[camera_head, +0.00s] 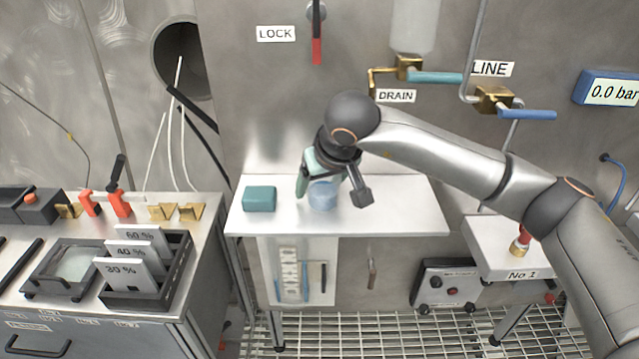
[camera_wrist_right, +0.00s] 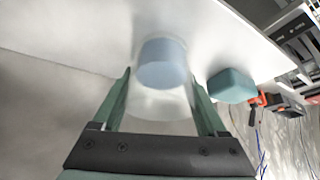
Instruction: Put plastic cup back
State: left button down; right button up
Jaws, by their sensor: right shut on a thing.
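The plastic cup (camera_head: 322,194) is pale blue and translucent, and it is at the small white wall table (camera_head: 405,212). My right gripper (camera_head: 328,182) reaches in from the right, with its green fingers on either side of the cup. In the right wrist view the cup (camera_wrist_right: 163,66) shows a blue end between the fingertips of the right gripper (camera_wrist_right: 160,78), with a clear, faint wall nearer the palm. The gripper is shut on the cup. I cannot tell whether the cup touches the table. My left gripper is not in view.
A teal block (camera_head: 260,198) lies on the table left of the cup. A bench at left carries a rack of percent-marked plates (camera_head: 148,285). DRAIN and LINE valves (camera_head: 495,99) are on the wall above. The table's right part is clear.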

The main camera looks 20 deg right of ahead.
jog(key=shift+f, duration=0.15)
jog(key=o, duration=1.4)
jog(key=shift+r, duration=0.4)
jog(key=v, duration=1.1)
jog(key=shift+s+r, duration=0.25)
jog(key=shift+r, duration=0.05)
